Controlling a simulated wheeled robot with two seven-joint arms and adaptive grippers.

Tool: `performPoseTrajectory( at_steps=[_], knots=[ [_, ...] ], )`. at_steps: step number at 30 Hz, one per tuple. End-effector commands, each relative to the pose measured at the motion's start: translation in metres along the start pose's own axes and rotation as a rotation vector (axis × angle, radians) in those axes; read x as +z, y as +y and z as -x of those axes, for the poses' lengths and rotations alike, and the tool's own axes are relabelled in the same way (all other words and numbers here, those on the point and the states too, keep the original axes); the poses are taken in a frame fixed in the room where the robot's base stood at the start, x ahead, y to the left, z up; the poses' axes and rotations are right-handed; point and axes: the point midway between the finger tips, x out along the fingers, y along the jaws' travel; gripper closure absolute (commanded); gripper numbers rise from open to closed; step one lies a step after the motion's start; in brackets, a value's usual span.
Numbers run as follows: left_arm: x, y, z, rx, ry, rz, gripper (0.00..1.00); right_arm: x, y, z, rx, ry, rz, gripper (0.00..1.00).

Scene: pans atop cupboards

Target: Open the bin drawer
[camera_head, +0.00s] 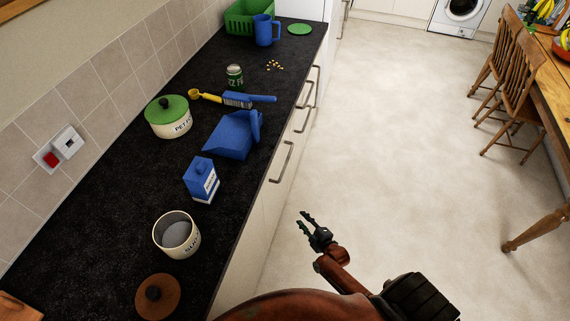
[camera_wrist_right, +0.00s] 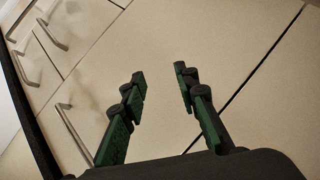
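My right gripper (camera_head: 318,228) is open and empty, out over the floor in front of the cupboards and to the right of the counter edge. In the right wrist view its two fingers (camera_wrist_right: 160,100) are spread apart, facing cream fronts (camera_wrist_right: 220,40). The fingers touch no handle. A bar handle (camera_wrist_right: 72,132) is left of the fingers, with more handles further up left. In the head view, the cream fronts (camera_head: 262,205) run under the counter, with a long handle (camera_head: 281,161) beyond the gripper. No front shows a label marking the bin drawer. All visible fronts look closed. My left gripper is not in view.
The black counter (camera_head: 110,190) holds a green-lidded pot (camera_head: 168,122), blue dustpan (camera_head: 232,137), brush (camera_head: 238,99), blue box (camera_head: 201,180), open pot (camera_head: 177,236) and brown lid (camera_head: 157,296). Wooden chairs (camera_head: 515,75) and a table stand at right. The floor (camera_head: 410,150) between is clear.

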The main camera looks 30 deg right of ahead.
Motion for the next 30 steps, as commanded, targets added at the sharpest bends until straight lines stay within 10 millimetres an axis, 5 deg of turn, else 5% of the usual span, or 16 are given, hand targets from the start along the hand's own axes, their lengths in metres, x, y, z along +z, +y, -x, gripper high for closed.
performPoseTrajectory(
  at_steps=[1, 3, 6, 9, 14, 30],
  knots=[
    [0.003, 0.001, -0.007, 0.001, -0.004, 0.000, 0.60, -0.022, 0.044, -0.016, 0.098, 0.047, 0.076, 0.72],
    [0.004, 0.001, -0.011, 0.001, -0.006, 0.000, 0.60, -0.049, 0.096, -0.027, 0.218, 0.086, 0.174, 0.72],
    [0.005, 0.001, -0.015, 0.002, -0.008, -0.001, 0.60, -0.077, 0.154, -0.031, 0.355, 0.111, 0.279, 0.72],
    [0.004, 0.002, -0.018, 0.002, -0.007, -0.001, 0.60, -0.094, 0.187, -0.030, 0.438, 0.116, 0.340, 0.72],
    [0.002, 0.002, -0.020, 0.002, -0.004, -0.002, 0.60, -0.105, 0.210, -0.034, 0.486, 0.115, 0.379, 0.72],
    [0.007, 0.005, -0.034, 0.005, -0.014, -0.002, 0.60, -0.117, 0.239, -0.094, 0.484, 0.112, 0.380, 0.72]
  ],
)
